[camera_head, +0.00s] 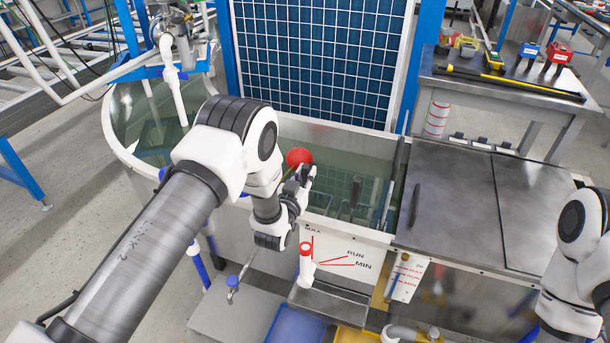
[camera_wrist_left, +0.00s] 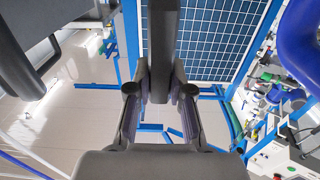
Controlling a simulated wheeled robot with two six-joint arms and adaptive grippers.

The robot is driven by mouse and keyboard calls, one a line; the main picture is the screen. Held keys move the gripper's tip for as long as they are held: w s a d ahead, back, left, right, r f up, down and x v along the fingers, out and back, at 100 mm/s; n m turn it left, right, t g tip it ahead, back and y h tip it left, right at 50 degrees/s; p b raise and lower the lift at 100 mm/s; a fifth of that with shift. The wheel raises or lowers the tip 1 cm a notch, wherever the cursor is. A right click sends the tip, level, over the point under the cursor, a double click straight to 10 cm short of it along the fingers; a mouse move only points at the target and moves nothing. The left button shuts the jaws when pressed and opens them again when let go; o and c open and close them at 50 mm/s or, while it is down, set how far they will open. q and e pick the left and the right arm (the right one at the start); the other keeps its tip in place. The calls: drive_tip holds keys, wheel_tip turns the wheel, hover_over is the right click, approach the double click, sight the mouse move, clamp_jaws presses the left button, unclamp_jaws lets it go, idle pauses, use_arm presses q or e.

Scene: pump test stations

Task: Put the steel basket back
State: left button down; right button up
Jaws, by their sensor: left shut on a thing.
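My left gripper (camera_head: 303,183) is low over the front wall of the glass-sided water tank (camera_head: 345,139). In the left wrist view its two fingers (camera_wrist_left: 160,95) are closed on a dark grey upright bar (camera_wrist_left: 161,45), which looks like the handle of the steel basket. The basket's body is hard to make out. A dim mesh with dark upright rods (camera_head: 355,192) shows in the tank, right of the gripper, and may be part of it. My right arm shows at the right edge; its gripper is out of view.
A red round part (camera_head: 299,157) is close behind the gripper. A blue gridded panel (camera_head: 320,60) stands behind the tank. A clear steel cover with a handle (camera_head: 455,200) lies to the right. A white level plate (camera_head: 340,250) and red-capped pipe (camera_head: 306,250) are in front.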

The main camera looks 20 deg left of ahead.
use_arm(q)
drive_tip(key=c, duration=1.1)
unclamp_jaws()
drive_tip(key=shift+f, duration=0.1)
drive_tip(key=shift+o, duration=0.2)
drive_tip(key=shift+s, duration=0.1)
drive_tip(key=shift+r, duration=0.35)
drive_tip(key=s, duration=1.2)
drive_tip(key=s+a+f+g, duration=0.3)
drive_tip(key=s+f+g, duration=0.7)
drive_tip(key=s+f, duration=0.6)
drive_tip(key=s+f+g, duration=0.4)
drive_tip(key=s+g, duration=0.4)
drive_tip(key=s, duration=0.9)
drive_tip(key=shift+a+n, duration=0.2)
drive_tip(key=shift+n, duration=0.2)
